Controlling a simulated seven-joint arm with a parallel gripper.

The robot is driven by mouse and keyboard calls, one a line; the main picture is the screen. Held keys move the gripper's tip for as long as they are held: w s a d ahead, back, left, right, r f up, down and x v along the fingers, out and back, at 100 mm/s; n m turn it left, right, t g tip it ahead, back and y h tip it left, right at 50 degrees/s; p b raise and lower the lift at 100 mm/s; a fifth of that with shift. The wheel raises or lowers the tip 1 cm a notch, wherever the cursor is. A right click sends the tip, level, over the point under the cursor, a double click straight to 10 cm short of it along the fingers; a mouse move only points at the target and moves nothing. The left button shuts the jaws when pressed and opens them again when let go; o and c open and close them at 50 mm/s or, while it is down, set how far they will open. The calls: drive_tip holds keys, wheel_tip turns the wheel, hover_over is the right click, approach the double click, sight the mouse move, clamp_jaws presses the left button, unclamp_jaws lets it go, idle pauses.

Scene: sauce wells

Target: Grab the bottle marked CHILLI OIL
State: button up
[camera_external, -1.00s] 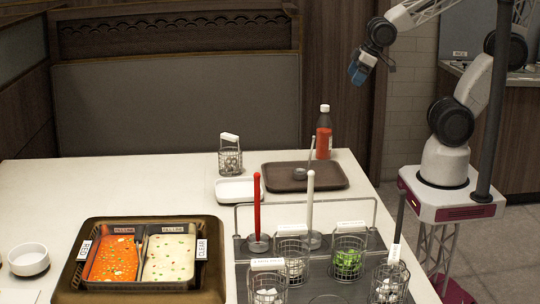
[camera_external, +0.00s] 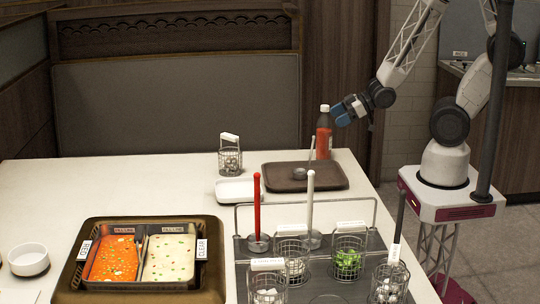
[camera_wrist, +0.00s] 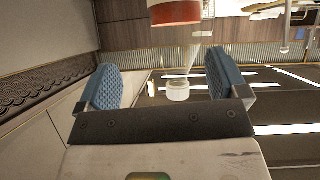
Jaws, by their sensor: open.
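An orange-red bottle (camera_external: 324,140) stands upright at the far right of the table, behind the brown tray. Its label is too small to read in the external view. My gripper (camera_external: 343,114) is beside the bottle's upper part, just to its right in the picture, with blue fingertips pointing left. I cannot tell whether they touch it. A red-orange rounded thing (camera_wrist: 174,14), apparently the bottle, is cut off at the top edge, beyond the fingertips.
A brown tray (camera_external: 278,183) with a ladle lies in front of the bottle. A wire basket (camera_external: 230,161) and a white dish (camera_external: 233,190) stand left of it. A wire rack (camera_external: 365,203) with several baskets and a two-soup pot (camera_external: 200,225) fill the front.

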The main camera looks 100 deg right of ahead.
sight(324, 132)
drive_tip(key=shift+s+a+f+t+y, duration=0.25)
drive_tip(key=shift+s+f+t+y, duration=0.15)
drive_tip(key=shift+f, duration=0.35)
drive_tip(key=shift+s+a+f+t+y, duration=0.3)
drive_tip(key=shift+s+f+t, duration=0.15)
drive_tip(key=shift+f, duration=0.25)
drive_tip(key=shift+w, duration=0.1)
drive_tip(key=shift+x, duration=1.25)
drive_tip(key=shift+x, duration=2.6)
drive_tip(key=shift+a, duration=0.1)
drive_tip(key=c, duration=1.3)
